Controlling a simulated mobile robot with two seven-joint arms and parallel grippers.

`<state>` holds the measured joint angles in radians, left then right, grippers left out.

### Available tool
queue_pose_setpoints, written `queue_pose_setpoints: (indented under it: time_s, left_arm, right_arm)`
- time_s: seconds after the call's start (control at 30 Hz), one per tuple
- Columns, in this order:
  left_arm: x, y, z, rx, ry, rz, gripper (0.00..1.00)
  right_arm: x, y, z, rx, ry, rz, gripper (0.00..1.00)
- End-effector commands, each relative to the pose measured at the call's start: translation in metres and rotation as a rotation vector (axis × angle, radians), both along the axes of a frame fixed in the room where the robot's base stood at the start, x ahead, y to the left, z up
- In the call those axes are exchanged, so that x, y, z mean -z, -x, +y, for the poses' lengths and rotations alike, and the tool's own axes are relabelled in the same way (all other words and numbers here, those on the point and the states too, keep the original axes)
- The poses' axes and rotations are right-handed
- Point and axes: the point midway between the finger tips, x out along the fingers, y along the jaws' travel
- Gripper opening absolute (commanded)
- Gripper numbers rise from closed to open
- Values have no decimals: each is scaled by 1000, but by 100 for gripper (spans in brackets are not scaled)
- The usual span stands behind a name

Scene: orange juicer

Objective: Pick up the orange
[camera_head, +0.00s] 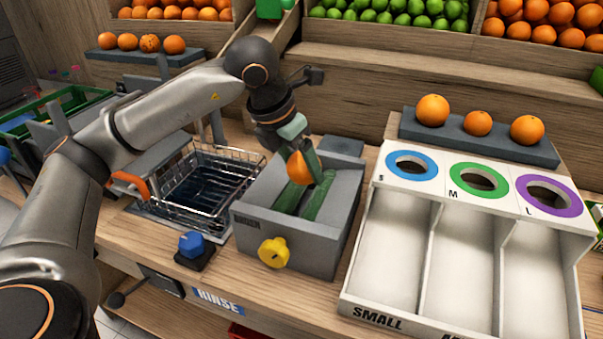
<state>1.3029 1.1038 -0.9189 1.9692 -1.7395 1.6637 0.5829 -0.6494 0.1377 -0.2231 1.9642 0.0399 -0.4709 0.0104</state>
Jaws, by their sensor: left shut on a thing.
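An orange (299,168) is held between the fingers of my left gripper (303,163), which points down and is shut on it. The gripper and orange are over the open grey box (252,217), which has green rollers (317,199) inside and a yellow knob (273,252) in front. I cannot tell whether the orange touches the rollers. My right gripper is out of view.
Three oranges sit on a grey rack (477,133) behind the white size-sorting tray (400,161) at right. A wire basket (215,187) and a blue knob (192,243) are left of the box. Fruit crates line the back.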

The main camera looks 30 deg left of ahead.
Motion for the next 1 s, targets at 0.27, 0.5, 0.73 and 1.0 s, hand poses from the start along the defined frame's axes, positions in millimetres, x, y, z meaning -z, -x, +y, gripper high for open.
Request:
queue_pose_setpoints:
  time_s: [0.27, 0.5, 0.73, 1.0]
  left_arm:
    - [-54, 55, -31, 6, -2, -8, 8]
    - [-73, 93, -51, 3, -1, -6, 8]
    - [-85, 99, -62, 1, 1, -2, 8]
    - [-107, 56, -81, -1, 3, 2, 8]
  right_arm:
    - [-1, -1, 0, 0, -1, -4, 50]
    - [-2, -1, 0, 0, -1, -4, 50]
    - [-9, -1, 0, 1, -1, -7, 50]
    - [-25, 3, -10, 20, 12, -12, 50]
